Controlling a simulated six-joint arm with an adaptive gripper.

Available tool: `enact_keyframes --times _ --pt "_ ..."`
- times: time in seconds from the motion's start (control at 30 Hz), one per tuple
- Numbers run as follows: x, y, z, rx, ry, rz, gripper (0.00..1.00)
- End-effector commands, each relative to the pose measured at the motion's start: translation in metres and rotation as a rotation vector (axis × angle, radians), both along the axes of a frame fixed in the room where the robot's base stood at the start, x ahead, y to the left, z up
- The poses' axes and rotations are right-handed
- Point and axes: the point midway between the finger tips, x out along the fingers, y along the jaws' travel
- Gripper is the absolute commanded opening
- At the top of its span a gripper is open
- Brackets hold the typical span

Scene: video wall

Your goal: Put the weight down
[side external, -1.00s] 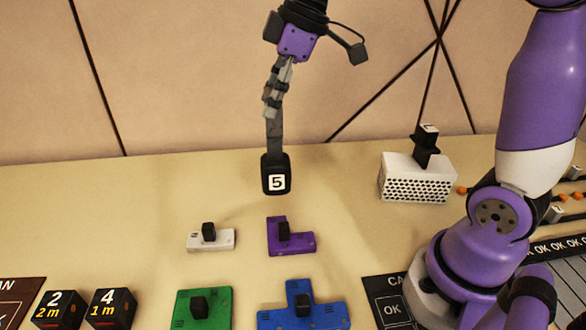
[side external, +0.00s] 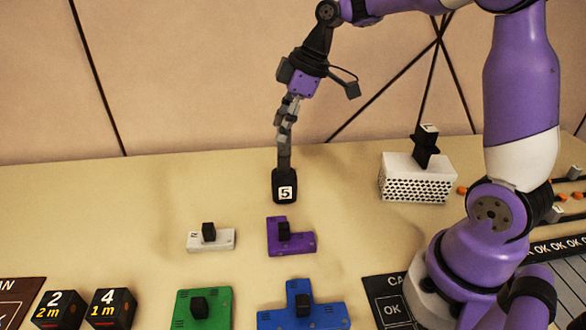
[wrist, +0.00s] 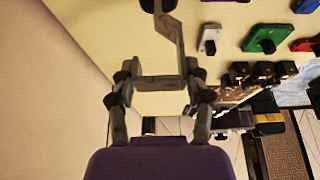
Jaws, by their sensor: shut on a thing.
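The weight (side external: 286,188) is a black block with a white square marked 5. My gripper (side external: 284,156) points down in the side view and is shut on the top of the weight. The weight hangs nearly upright, just behind the purple L-shaped piece. I cannot tell whether its base touches the table. In the wrist view, my gripper (wrist: 168,30) reaches to the top edge, where only a dark part of the weight (wrist: 158,5) shows.
The table (side external: 100,190) holds a purple piece (side external: 299,243), a white piece (side external: 222,243), a green piece (side external: 220,310) and a blue piece (side external: 330,316), each with a black knob. Number cubes (side external: 108,308) stand front left. A perforated white box (side external: 418,180) stands right.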

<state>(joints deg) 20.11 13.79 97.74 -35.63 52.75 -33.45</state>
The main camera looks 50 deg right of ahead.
Motion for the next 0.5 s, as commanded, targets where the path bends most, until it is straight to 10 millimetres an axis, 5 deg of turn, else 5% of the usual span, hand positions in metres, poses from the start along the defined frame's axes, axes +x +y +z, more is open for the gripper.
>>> enact_keyframes --times 0.2,0.23,0.27,0.5 --pt "0.0006 0.0002 -0.0019 0.001 -0.003 -0.001 0.0" --pt "0.0 0.0002 -0.0031 0.0 0.0 -0.001 0.66" --pt "0.0001 0.0002 -0.003 0.0 0.0 -0.001 0.81" --pt "0.0001 0.0002 -0.0027 0.0 0.0 -0.001 0.85"
